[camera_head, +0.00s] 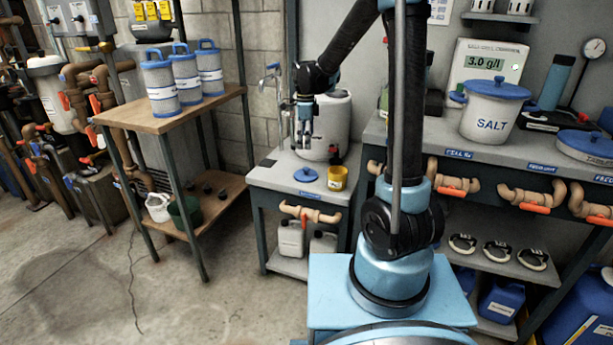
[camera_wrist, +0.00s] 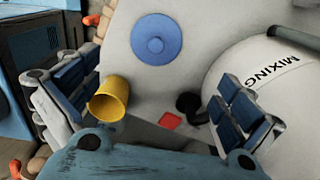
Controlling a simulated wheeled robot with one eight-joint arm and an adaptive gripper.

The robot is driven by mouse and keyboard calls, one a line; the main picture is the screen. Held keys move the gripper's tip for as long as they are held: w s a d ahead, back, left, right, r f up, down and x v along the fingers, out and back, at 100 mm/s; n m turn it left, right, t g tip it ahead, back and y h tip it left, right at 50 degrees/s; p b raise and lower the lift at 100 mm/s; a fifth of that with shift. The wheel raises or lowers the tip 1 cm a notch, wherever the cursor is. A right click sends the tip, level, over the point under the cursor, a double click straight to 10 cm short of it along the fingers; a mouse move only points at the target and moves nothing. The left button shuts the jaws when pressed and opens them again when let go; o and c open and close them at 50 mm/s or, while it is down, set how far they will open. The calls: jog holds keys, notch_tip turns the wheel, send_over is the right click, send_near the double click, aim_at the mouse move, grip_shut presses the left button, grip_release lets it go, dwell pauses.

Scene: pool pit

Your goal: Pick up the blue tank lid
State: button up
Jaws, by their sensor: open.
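The blue tank lid (camera_head: 306,174) is a round flat disc with a small raised knob. It lies on the grey top of the middle bench (camera_head: 270,177). In the wrist view the lid (camera_wrist: 156,39) is near the top centre, beyond my fingertips. My gripper (camera_head: 304,138) hangs above the bench over the lid, pointing down. In the wrist view its fingers (camera_wrist: 152,95) are spread wide to the left and right, with nothing held between them.
A yellow cup (camera_wrist: 109,98) stands beside the lid, near my left finger. The white mixing tank (camera_wrist: 270,70) is close to my right finger. A red patch (camera_wrist: 170,120) lies on the bench. A wooden stand (camera_head: 130,115) with blue-white cartridges is at left.

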aim_at(306, 168)
notch_tip(306, 168, down, 7)
jog(key=shift+f, duration=0.1)
jog(key=shift+s+d+f, duration=0.1)
jog(key=shift+s+f, duration=0.05)
jog(key=shift+f, duration=1.25)
jog(key=shift+s+f, duration=0.15)
jog(key=shift+f, duration=1.25)
jog(key=c, duration=1.3)
